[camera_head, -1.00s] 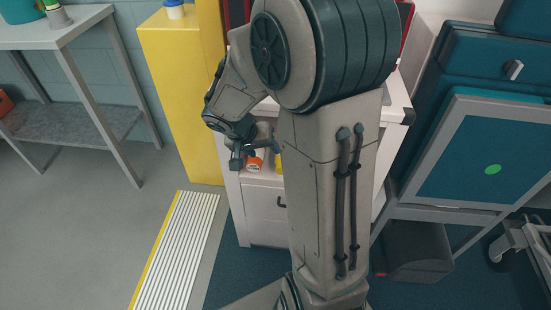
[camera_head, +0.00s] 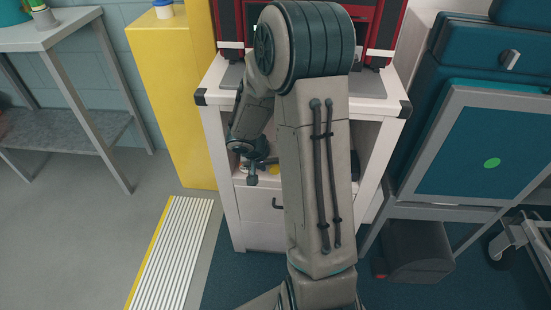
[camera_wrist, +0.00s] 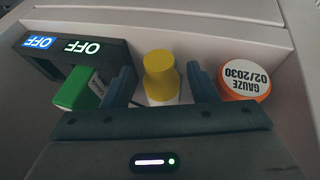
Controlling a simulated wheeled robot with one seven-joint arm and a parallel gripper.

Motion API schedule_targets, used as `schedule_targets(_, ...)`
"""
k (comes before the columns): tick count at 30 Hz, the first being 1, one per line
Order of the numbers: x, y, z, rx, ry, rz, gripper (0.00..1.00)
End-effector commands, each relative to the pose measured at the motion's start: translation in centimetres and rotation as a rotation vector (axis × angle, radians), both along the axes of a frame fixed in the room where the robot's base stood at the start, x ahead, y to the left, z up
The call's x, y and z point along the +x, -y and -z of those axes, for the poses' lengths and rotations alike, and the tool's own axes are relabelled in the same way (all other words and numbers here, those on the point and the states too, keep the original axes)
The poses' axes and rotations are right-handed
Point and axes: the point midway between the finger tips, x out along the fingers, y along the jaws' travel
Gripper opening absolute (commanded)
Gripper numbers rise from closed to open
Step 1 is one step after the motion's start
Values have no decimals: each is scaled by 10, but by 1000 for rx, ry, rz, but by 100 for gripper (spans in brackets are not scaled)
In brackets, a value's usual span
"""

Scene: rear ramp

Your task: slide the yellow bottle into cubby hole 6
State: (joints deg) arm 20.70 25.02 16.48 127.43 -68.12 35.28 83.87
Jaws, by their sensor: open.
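The yellow bottle (camera_wrist: 160,82), with a yellow top and a pale lower part, stands between the two fingers of my gripper (camera_wrist: 159,71) in the wrist view. The fingers are open, with a visible gap on each side of it. In the head view my gripper (camera_head: 254,172) is at the open shelf of the white cabinet (camera_head: 222,130), and only a bit of yellow (camera_head: 273,170) shows beside it. My arm hides much of the shelf. I see no cubby hole marked 6.
In the wrist view, an orange and white gauze container (camera_wrist: 245,82) stands close on the right. A green block (camera_wrist: 76,90) and a dark frame with OFF labels (camera_wrist: 112,48) are close on the left. Shelf walls surround them.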

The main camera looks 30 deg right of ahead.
Motion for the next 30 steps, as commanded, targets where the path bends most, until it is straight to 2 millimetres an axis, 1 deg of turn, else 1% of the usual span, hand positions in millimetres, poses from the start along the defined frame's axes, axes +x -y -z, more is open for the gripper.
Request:
schedule_targets(1,1,2,7,0,-1,-1,53)
schedule_targets(3,2,4,10,0,0,0,53)
schedule_targets(10,2,5,10,0,1,-1,53)
schedule_targets(11,2,5,10,-1,1,0,48)
schedule_targets(12,2,5,10,0,1,-1,36)
schedule_targets(14,2,5,10,0,1,-1,20)
schedule_targets(15,2,5,10,0,1,-1,9)
schedule_targets(16,2,5,10,0,1,-1,2)
schedule_targets(25,3,5,9,0,2,-2,1)
schedule_targets(30,3,5,-1,-1,2,-2,1)
